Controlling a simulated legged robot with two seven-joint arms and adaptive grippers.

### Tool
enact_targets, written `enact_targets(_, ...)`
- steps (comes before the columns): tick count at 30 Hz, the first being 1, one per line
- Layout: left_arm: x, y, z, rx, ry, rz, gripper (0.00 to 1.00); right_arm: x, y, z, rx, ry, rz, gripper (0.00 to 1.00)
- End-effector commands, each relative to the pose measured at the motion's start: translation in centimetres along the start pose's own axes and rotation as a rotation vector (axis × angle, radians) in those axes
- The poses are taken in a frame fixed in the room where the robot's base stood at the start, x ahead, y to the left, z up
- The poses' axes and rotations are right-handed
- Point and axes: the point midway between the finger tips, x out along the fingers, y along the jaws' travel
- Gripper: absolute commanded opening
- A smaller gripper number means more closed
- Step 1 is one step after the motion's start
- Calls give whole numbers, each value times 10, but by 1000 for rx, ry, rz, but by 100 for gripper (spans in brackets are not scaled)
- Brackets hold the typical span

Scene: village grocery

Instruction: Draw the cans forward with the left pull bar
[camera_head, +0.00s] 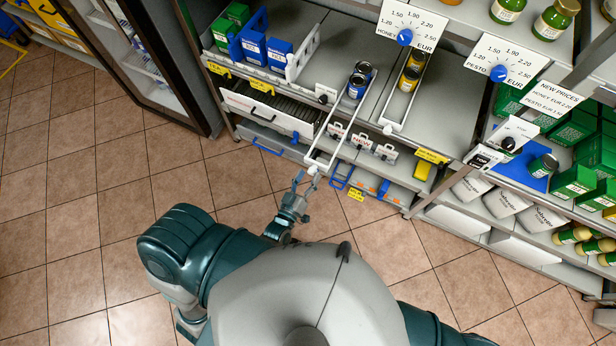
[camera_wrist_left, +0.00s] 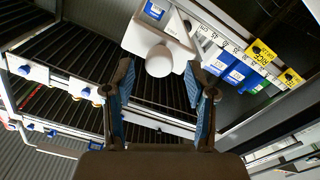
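Two dark-blue cans (camera_head: 360,80) stand one behind the other on the grey shelf, between the rails of the left pull bar (camera_head: 319,163). This white frame sticks out past the shelf front and ends in a round white knob (camera_head: 312,171). My left gripper (camera_head: 301,186) is just in front of and below the knob. In the left wrist view, the gripper (camera_wrist_left: 160,77) is open, and the knob (camera_wrist_left: 159,61) shows between its blue-padded fingertips; contact cannot be told. My right gripper is not in view.
A second pull bar (camera_head: 386,125) with yellow cans (camera_head: 410,77) lies to the right. Blue boxes (camera_head: 278,54) stand to the left. Wire drawers (camera_head: 268,110) and lower shelves with white packs (camera_head: 362,142) sit below. The tiled floor (camera_head: 120,210) is open at the front left.

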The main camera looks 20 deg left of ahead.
Motion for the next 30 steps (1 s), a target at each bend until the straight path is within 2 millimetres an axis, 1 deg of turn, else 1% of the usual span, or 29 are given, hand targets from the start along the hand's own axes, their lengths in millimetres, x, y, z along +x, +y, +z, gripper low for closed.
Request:
enact_targets(5,-4,0,2,0,-5,-1,56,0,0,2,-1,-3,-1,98)
enact_targets(8,-14,0,3,0,-8,-1,56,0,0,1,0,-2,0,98)
enact_targets(11,-34,0,3,-1,-9,-2,56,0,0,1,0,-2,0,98)
enact_targets(18,-88,-1,2,0,-6,-2,56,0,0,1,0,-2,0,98)
enact_targets(21,-104,-1,2,0,-4,0,56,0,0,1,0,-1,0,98)
enact_targets(25,-117,-1,1,0,-2,0,56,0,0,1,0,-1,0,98)
enact_targets(30,-121,-1,1,0,-1,0,56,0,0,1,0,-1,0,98)
